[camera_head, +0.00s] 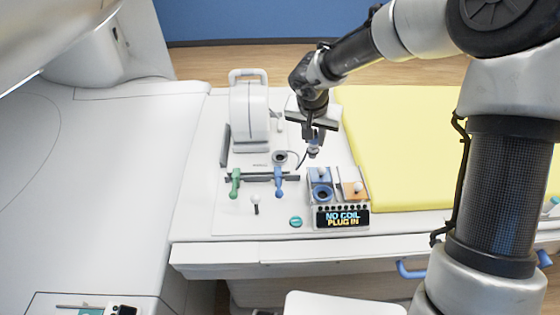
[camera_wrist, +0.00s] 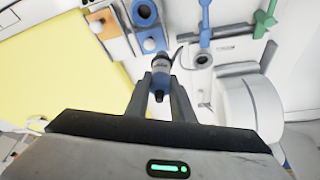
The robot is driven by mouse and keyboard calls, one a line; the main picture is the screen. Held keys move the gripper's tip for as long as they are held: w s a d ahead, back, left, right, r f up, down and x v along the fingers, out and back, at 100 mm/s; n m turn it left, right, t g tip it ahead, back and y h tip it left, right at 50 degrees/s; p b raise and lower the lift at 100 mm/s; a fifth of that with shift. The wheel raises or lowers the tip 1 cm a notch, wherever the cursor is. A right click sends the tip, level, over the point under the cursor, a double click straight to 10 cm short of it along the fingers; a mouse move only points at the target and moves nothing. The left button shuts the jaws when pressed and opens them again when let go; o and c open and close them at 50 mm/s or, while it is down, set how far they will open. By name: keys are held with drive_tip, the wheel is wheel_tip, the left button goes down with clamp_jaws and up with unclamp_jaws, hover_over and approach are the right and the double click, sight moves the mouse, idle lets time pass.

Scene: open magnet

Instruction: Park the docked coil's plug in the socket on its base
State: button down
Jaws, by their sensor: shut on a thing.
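My gripper (camera_head: 313,139) is shut on the plug (camera_head: 313,152), a small grey-blue cylinder held above the white base. In the wrist view the plug (camera_wrist: 161,70) sits between the two fingers (camera_wrist: 160,100). The docked coil (camera_head: 250,115) is a white upright housing with a loop handle, left of my gripper. The socket on its base (camera_head: 280,157) is a grey ring with a dark hole, left of the held plug; it also shows in the wrist view (camera_wrist: 202,59). It looks empty. A dark cable (camera_head: 301,160) curves between plug and socket area.
A panel with a blue round socket (camera_head: 321,192), an orange part with a white knob (camera_head: 354,188) and a "NO COIL PLUG IN" display (camera_head: 341,218) stands in front. Green (camera_head: 235,183) and blue (camera_head: 279,182) levers stand nearby. A yellow pad (camera_head: 420,150) lies right.

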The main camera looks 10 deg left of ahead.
drive_tip(key=w+a, duration=0.9)
drive_tip(key=a, duration=0.2)
drive_tip(key=shift+w, duration=0.3)
idle(0.4)
wheel_tip(320, 180, down, 10)
idle(0.8)
drive_tip(key=shift+f, duration=1.65)
idle(0.4)
drive_tip(key=c, duration=1.5)
unclamp_jaws()
drive_tip(key=shift+o, duration=0.2)
drive_tip(key=v, duration=1.7)
drive_tip(key=shift+r, duration=0.25)
